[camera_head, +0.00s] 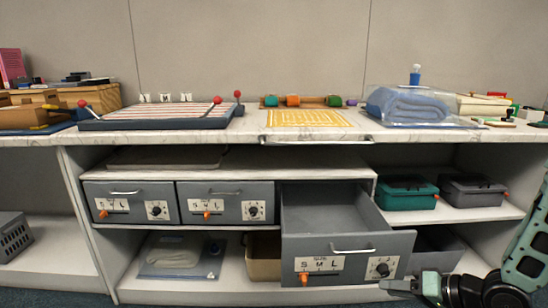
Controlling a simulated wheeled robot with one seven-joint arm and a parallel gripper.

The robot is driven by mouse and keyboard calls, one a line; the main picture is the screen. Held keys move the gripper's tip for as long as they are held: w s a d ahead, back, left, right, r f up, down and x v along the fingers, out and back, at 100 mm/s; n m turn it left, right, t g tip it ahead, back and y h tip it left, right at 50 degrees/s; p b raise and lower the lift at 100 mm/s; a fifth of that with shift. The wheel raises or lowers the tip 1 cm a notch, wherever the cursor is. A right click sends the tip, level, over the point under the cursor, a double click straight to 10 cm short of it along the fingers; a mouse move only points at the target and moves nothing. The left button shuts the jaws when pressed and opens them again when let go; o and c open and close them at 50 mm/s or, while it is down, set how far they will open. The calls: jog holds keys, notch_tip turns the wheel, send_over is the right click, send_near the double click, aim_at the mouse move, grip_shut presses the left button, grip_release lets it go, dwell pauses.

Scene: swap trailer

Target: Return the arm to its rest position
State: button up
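My arm comes in from the right edge, with its dark and pale green links low in the picture. My gripper (398,285) is at the bottom right and points left, by the lower right corner of the pulled-out grey drawer (348,257). I cannot tell whether it touches the drawer or whether its fingers are apart. Nothing is seen held in it. The drawer stands open, and its visible inside looks empty. Its front has a bar handle (352,252), an orange slider and a dial.
Two shut grey drawers (130,203) (225,203) sit left of the open one. A teal box (408,194) and a dark grey box (472,191) stand on the right shelf. The countertop (300,138) above holds a striped board, a yellow mat and a folded blue towel.

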jog(key=s+a+r+n+g+h, duration=0.4)
jog(key=s+a+r+n+h, duration=0.1)
jog(key=a+r+h, duration=0.3)
jog(key=s+a+r+n+g, duration=0.2)
jog(key=s+a+r, duration=0.15)
jog(key=s, duration=0.65)
jog(key=s+a+r+n+g, duration=0.2)
jog(key=s+a+r, duration=0.15)
jog(key=s, duration=0.55)
notch_tip(320, 180, up, 30)
jog(key=p, duration=2.9)
jog(key=shift+w+d+f+h, duration=0.2)
jog(key=shift+w+d+h, duration=0.1)
jog(key=shift+h, duration=0.1)
